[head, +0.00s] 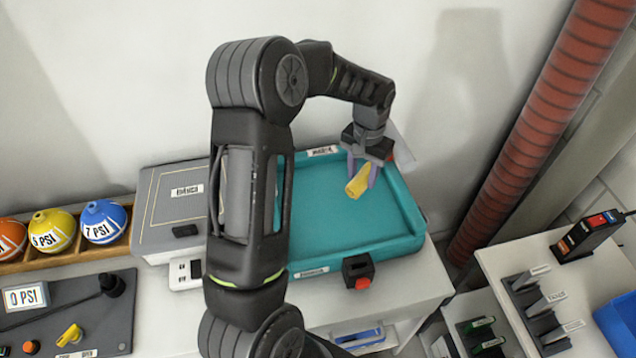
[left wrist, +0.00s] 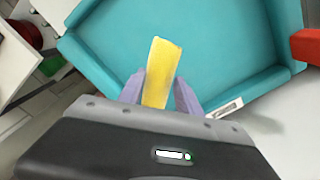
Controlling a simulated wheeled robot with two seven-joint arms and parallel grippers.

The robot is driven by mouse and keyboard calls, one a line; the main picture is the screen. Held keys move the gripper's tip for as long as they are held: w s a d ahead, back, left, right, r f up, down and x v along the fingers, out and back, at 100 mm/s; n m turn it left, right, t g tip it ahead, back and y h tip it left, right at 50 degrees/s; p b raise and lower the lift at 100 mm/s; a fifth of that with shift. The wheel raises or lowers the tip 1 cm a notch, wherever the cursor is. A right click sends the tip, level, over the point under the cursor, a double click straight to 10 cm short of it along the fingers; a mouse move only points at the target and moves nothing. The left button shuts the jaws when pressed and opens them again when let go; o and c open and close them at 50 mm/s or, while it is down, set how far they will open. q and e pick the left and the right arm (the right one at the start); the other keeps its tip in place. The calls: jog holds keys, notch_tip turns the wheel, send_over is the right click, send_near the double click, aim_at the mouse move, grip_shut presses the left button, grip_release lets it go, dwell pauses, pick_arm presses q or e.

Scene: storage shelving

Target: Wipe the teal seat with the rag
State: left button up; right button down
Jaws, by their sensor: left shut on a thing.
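The teal seat (head: 318,216) is a shallow teal tray-like piece with raised rims on the white table; it fills much of the left wrist view (left wrist: 220,45). My left gripper (head: 361,176) is over its right half, pointing down. The gripper is shut on a yellow rag (head: 357,186), which shows between the purple fingers in the left wrist view (left wrist: 162,70). The rag hangs just at or above the teal surface; I cannot tell whether it touches. My left arm hides the seat's left edge. My right gripper is not in view.
A grey case (head: 172,205) stands left of the seat. A black block with a red button (head: 358,272) is at its front edge. Coloured PSI balls (head: 104,222) sit in a wooden rack at the far left. A red pipe (head: 545,120) rises at the right.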

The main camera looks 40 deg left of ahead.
pick_arm(q)
jog(key=shift+r+p, duration=0.55)
jog(key=shift+r, duration=0.7)
